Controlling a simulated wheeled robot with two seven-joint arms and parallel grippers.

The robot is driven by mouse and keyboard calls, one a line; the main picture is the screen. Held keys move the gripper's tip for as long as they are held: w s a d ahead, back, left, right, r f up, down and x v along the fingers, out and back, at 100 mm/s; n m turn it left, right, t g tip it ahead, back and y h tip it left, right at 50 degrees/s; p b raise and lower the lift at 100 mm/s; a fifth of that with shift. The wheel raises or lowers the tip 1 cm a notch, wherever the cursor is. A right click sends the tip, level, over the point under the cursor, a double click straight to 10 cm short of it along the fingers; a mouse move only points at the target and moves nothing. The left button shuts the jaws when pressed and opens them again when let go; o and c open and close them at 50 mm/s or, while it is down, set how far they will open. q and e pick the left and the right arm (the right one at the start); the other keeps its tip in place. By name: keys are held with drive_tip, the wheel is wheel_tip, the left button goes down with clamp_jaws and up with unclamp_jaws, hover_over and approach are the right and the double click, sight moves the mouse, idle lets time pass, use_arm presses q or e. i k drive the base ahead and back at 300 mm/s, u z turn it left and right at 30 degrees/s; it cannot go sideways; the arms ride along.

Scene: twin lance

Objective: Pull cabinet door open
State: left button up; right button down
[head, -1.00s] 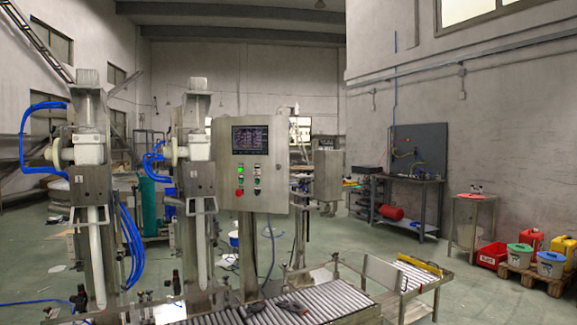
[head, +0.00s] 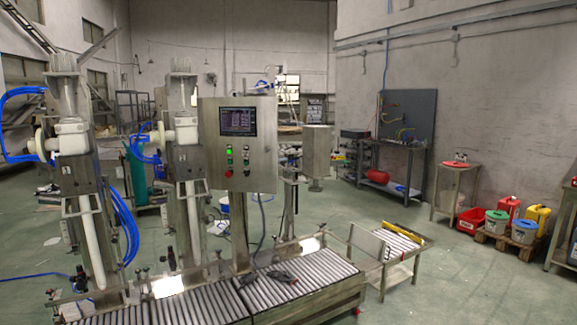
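A grey metal control cabinet (head: 262,150) stands on a post behind the roller conveyor, near the middle of the head view. Its front door carries a dark screen (head: 238,121), a lit green button (head: 229,160), a red button (head: 229,173) and several small switches. The door looks shut. I cannot make out a handle. Neither of my grippers is in view.
A roller conveyor (head: 300,283) runs across the front, with a small side table (head: 400,245) at its right end. Two filling columns with blue hoses (head: 125,225) stand left of the cabinet. Green floor (head: 455,285) is open at the right.

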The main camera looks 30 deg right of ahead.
sight(262, 167)
drive_tip(key=z, duration=0.85)
drive_tip(key=i, duration=1.3)
drive_tip(key=z, duration=0.5)
drive_tip(key=i, duration=1.8)
drive_tip(key=u, duration=0.85)
